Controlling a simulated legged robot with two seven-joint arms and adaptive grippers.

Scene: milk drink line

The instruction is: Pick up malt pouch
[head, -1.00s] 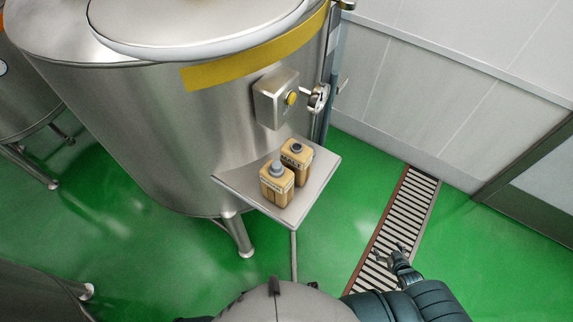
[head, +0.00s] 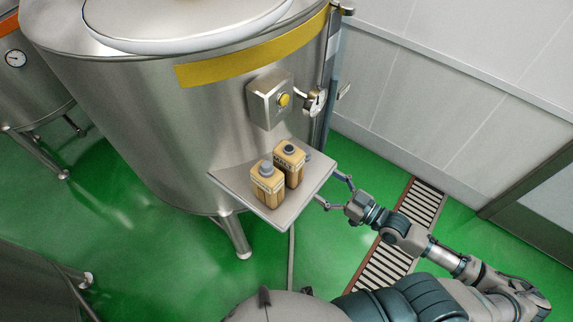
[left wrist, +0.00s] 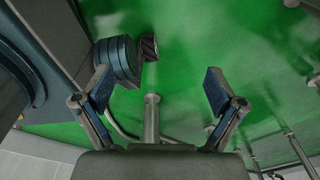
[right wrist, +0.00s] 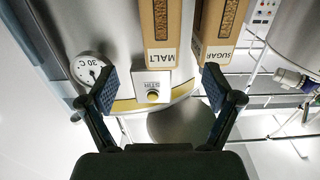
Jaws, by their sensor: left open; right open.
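The malt pouch (head: 289,161) is a tan pouch with a dark cap. It stands upright on a small metal shelf (head: 240,193) on the tank's side, the farther right of two pouches. My right gripper (head: 337,190) is open and empty at the shelf's right edge, apart from the pouch. In the right wrist view the label MALT shows on the pouch (right wrist: 161,25), ahead of and between the open fingers (right wrist: 158,85). My left gripper (left wrist: 160,90) is open and empty over green floor in the left wrist view; it is not in the head view.
The sugar pouch (head: 267,186) stands close beside the malt pouch, also in the right wrist view (right wrist: 215,30). A box with a yellow button (head: 270,99) and a gauge (head: 316,101) sit above the shelf on the steel tank (head: 170,130). Green floor and a drain grate (head: 425,204) lie right.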

